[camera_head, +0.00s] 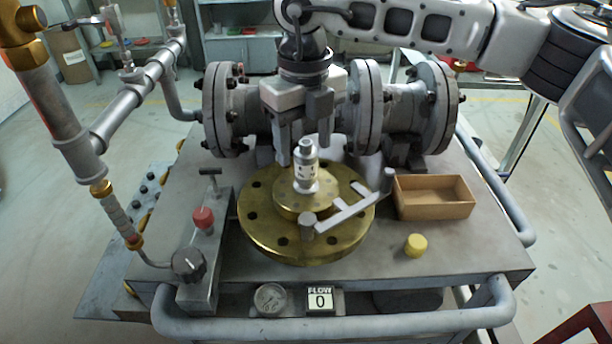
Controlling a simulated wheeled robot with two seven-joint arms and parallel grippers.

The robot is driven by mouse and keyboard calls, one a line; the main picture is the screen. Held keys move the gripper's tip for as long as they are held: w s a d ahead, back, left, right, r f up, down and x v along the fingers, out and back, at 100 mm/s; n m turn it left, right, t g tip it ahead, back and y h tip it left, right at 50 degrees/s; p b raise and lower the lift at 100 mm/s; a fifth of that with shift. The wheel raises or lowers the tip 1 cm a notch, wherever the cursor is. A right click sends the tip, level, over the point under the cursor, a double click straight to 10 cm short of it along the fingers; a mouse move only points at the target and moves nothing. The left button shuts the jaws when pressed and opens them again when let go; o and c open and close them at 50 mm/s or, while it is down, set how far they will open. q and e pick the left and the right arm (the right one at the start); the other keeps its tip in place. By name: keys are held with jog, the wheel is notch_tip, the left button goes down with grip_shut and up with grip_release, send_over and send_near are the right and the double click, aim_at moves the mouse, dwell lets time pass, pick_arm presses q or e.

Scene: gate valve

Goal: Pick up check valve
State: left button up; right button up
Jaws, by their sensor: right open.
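The check valve, seemingly the small silver cylinder (306,166), stands upright on the middle of the round brass flange (262,232) on the cart. My right gripper (304,152) comes down from above, its arm entering from the upper right. Its fingers point down and are apart, near the top of the silver cylinder. From this view I cannot tell whether they touch it. My left gripper does not show.
A grey flanged pipe (236,108) lies behind the brass flange. An open brown box (433,197) and a yellow cap (415,245) sit to the right. A control block with a red button (203,218) and black knob (188,263) stands left.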

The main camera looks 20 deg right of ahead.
jog(key=f, duration=0.4)
jog(key=shift+d+f, duration=0.2)
jog(key=shift+w+r, duration=0.1)
grip_shut()
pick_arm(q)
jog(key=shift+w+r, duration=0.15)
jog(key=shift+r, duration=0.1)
pick_arm(e)
jog(key=shift+r, duration=0.6)
notch_tip(320, 180, up, 2)
jog(key=shift+w+a+r, duration=0.1)
jog(key=shift+w, duration=0.05)
pick_arm(q)
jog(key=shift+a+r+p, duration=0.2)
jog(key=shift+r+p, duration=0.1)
jog(key=shift+p, duration=0.9)
pick_arm(e)
jog(key=w+a+r, duration=0.6)
jog(key=w+r, duration=0.3)
jog(key=w, duration=0.2)
jog(key=shift+w+a+r, duration=0.3)
jog(key=shift+w+r, duration=0.05)
jog(key=shift+w, duration=0.05)
